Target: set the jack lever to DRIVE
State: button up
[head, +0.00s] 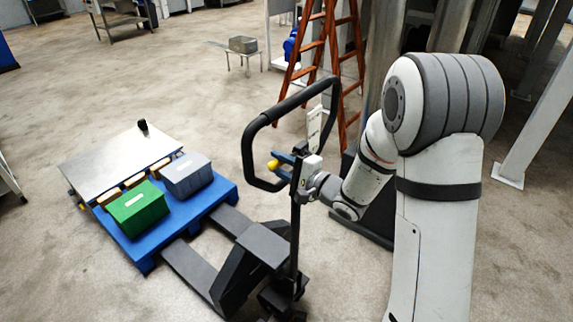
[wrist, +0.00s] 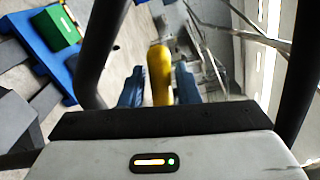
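The pallet jack's black loop handle (head: 248,150) stands upright at the middle of the head view. The jack lever has a yellow grip (head: 272,164), seen inside the loop. In the wrist view the yellow grip (wrist: 160,74) stands between my two blue fingers. My gripper (head: 281,159) is at the handle, and its fingers also show in the wrist view (wrist: 159,86). They appear open, one on each side of the yellow grip, with a narrow gap showing. The lever's pivot and any setting marks are hidden.
The jack's dark body (head: 250,262) and forks lead to a blue pallet (head: 143,255) with a green box (head: 137,208), a grey-blue box (head: 187,175) and a metal sheet (head: 120,158). An orange ladder (head: 313,45) and steel posts stand behind. Floor is clear at left.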

jog(key=b+v, duration=0.1)
jog(key=v, duration=0.6)
jog(key=shift+s+d, duration=0.25)
jog(key=shift+d, duration=0.1)
jog(key=d+r+n+t+h, duration=0.15)
jog(key=d+n+h, duration=0.25)
jog(key=d+h, duration=0.95)
jog(key=s+d+r+n+g+h, duration=0.1)
jog(key=s+n+g, duration=0.4)
jog(key=s, duration=1.5)
jog(key=d+g, duration=0.1)
jog(key=g, duration=0.2)
jog(key=shift+s+r+n, duration=0.25)
jog(key=shift+s+n, duration=0.05)
jog(key=shift+s, duration=0.05)
